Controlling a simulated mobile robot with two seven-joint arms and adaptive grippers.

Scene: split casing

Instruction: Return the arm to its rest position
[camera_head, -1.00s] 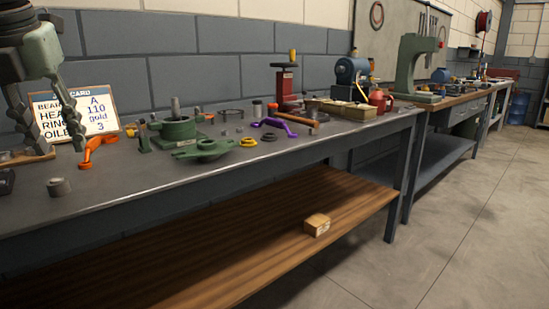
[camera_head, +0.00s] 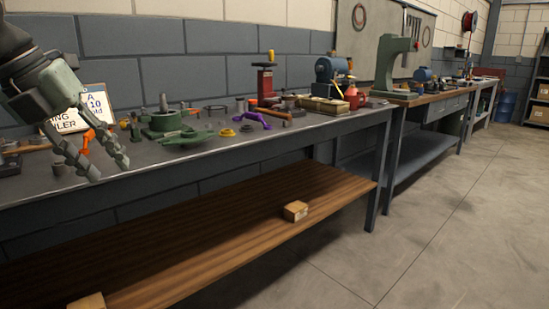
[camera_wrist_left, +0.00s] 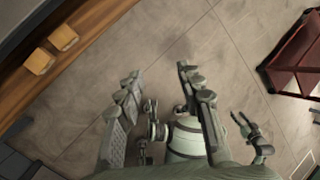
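My left gripper (camera_head: 112,173) comes in from the left in the head view, in front of the workbench's near edge. Its two fingers are apart with nothing between them, pointing down and to the right. In the left wrist view the same fingers (camera_wrist_left: 160,72) are spread over bare floor. My right gripper (camera_wrist_left: 240,116) shows small at the right of the wrist view; its fingers look apart and empty. A white card (camera_head: 95,103) stands behind the left gripper, partly hidden by it. A green casing part (camera_head: 188,137) and a green round housing (camera_head: 164,121) rest on the bench.
The metal workbench (camera_head: 240,140) also holds an orange part, a purple part (camera_head: 250,119) and a red press (camera_head: 265,82). Its wooden lower shelf (camera_head: 220,225) carries small boxes (camera_head: 295,211). A red cart (camera_wrist_left: 295,60) stands at the wrist view's right. Floor between is clear.

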